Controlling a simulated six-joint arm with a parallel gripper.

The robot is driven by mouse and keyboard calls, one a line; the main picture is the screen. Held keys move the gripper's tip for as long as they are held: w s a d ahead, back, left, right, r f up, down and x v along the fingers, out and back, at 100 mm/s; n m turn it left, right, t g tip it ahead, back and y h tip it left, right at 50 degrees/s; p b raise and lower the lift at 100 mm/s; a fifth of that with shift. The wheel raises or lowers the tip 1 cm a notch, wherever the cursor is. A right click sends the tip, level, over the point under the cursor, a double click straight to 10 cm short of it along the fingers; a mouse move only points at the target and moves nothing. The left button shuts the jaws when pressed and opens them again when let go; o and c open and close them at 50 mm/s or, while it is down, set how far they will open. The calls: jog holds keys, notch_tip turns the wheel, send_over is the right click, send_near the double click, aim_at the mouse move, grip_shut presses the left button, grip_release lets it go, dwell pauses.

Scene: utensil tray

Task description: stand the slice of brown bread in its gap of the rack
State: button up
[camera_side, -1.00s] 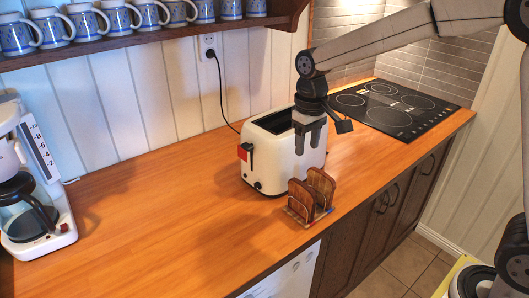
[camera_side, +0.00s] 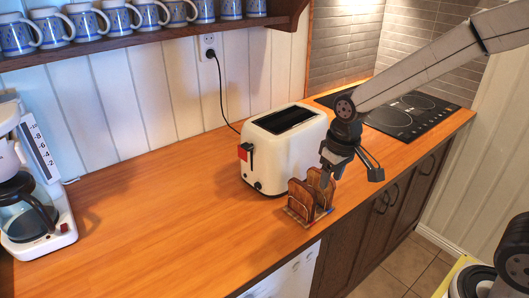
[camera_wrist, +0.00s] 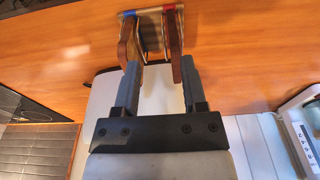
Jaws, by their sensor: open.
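The rack (camera_side: 308,222) is a small wire stand on the counter in front of the toaster. Two brown bread slices stand in it side by side, a left one (camera_side: 300,199) and a right one (camera_side: 319,188). The pictures do not show which is the task's slice. My gripper (camera_side: 327,172) is open and low at the right slice. The wrist view shows the left slice (camera_wrist: 125,38) and right slice (camera_wrist: 173,42) beyond my fingers (camera_wrist: 159,68), with a gap between them. My fingers partly cover the slices' near ends; contact cannot be told.
A white toaster (camera_side: 262,160) with an empty-looking slot and a red lever stands close behind the rack. The cooktop (camera_side: 405,118) is at the back right and a coffee maker (camera_side: 35,215) at the far left. The counter (camera_side: 160,225) left of the toaster is clear.

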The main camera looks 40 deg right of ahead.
jog(key=s+d+f+t, duration=0.1)
jog(key=s+f, duration=0.3)
jog(key=s, duration=0.4)
jog(key=shift+f, duration=0.35)
dwell(0.8)
